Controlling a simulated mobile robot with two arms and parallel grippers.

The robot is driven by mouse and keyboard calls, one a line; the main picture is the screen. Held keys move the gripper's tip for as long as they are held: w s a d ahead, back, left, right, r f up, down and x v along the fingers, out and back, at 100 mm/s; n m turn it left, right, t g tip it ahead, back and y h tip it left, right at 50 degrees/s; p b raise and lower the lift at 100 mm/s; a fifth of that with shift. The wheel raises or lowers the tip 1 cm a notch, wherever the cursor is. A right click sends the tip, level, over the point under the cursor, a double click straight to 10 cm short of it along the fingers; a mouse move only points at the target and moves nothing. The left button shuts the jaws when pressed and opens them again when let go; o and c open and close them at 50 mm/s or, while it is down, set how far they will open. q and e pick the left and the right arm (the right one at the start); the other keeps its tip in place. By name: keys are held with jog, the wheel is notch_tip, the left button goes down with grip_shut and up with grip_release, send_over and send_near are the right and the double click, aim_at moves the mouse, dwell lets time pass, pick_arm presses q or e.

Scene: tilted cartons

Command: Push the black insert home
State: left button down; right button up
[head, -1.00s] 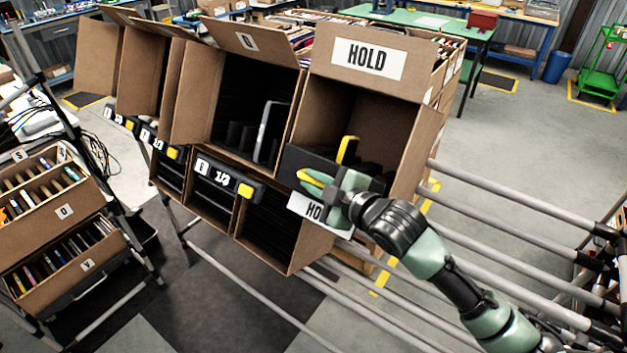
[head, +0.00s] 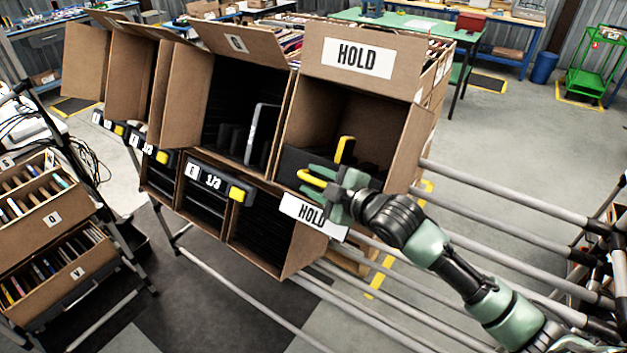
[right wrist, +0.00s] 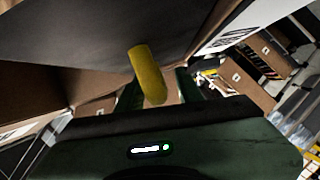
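The black insert (head: 292,166) is a dark panel across the lower front of the carton marked HOLD (head: 402,142). A yellow handle (head: 312,178) sticks out of its front, and a yellow upright piece (head: 345,149) stands behind the panel. My right gripper (head: 318,180) is at the front handle, its green fingers spread on either side of it. The right wrist view shows the yellow handle (right wrist: 147,74) between the fingers, with a gap visible at the right finger. The insert's dark face (right wrist: 95,32) fills the upper left there. My left gripper is not in view.
A white HOLD label (head: 312,213) hangs below the insert. More tilted cartons (head: 222,100) stand to the left, with a black 1/3 tag bar (head: 217,183) on the rack. Grey rack rails (head: 520,205) run to the right. Open floor (head: 490,130) lies beyond.

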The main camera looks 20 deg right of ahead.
jog(key=b+v, duration=0.2)
jog(key=v, duration=0.5)
jog(key=shift+s+b, duration=0.35)
jog(key=shift+d, duration=0.15)
